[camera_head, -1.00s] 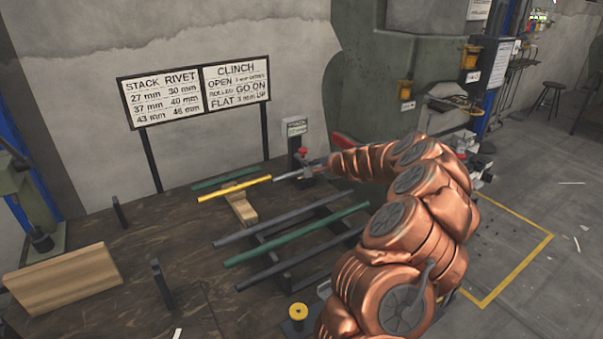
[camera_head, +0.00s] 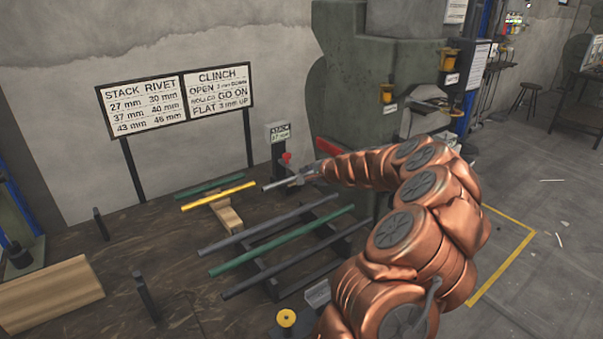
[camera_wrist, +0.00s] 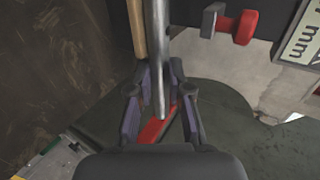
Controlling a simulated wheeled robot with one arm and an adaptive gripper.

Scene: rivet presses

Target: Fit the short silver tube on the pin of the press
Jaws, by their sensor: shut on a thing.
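My gripper (camera_head: 300,179) is shut on a slim silver tube (camera_head: 275,184), which points left over the bench in the head view. In the wrist view, the tube (camera_wrist: 159,50) runs from the top edge down between the two fingers of my gripper (camera_wrist: 157,92). The green press body (camera_head: 365,75) stands behind my arm at the wall. I cannot make out the press's pin in either view. My arm hides part of the area below the press.
A post with a small sign (camera_head: 278,132) and red knob (camera_head: 286,157) stands close behind my gripper. A yellow rod (camera_head: 218,196) lies near the tube's tip. Long grey and green rods (camera_head: 285,240) lie on a rack in front. A wooden block (camera_head: 45,292) sits at left.

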